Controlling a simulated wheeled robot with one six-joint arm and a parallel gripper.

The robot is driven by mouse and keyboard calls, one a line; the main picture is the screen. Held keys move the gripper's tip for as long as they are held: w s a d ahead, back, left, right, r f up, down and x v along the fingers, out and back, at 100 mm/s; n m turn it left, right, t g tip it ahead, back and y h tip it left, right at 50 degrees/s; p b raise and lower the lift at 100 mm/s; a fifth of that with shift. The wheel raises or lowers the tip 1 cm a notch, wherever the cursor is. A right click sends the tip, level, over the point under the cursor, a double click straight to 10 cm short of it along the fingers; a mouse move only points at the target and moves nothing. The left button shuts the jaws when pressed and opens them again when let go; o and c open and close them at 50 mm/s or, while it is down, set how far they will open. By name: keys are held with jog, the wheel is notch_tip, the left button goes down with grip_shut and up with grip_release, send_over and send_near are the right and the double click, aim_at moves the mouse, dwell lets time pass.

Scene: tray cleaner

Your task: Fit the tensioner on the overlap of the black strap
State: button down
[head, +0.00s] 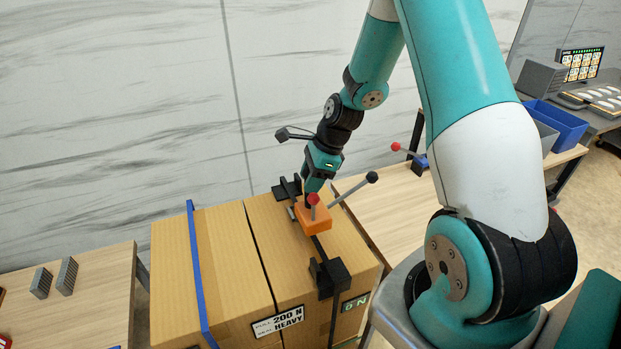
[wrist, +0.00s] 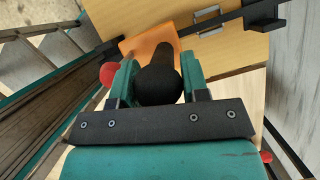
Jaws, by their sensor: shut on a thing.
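The black strap (head: 320,246) crosses the carton top between two black corner pieces (head: 287,189) (head: 328,277). The orange body (wrist: 148,44) covers part of the strap, beside a metal clip (wrist: 207,19). I cannot tell whether the tensioner rests on the strap or hovers just above it.
A blue strap (head: 199,270) runs around the left carton. A wooden bench (head: 90,290) with grey blocks (head: 67,276) stands at left.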

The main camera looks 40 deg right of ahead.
jog(key=shift+f+b, duration=4.05)
jog(key=shift+f, duration=0.15)
jog(key=c, duration=0.6)
grip_release()
jog(key=shift+o, duration=0.3)
jog(key=shift+s, duration=0.1)
jog(key=shift+f, duration=0.1)
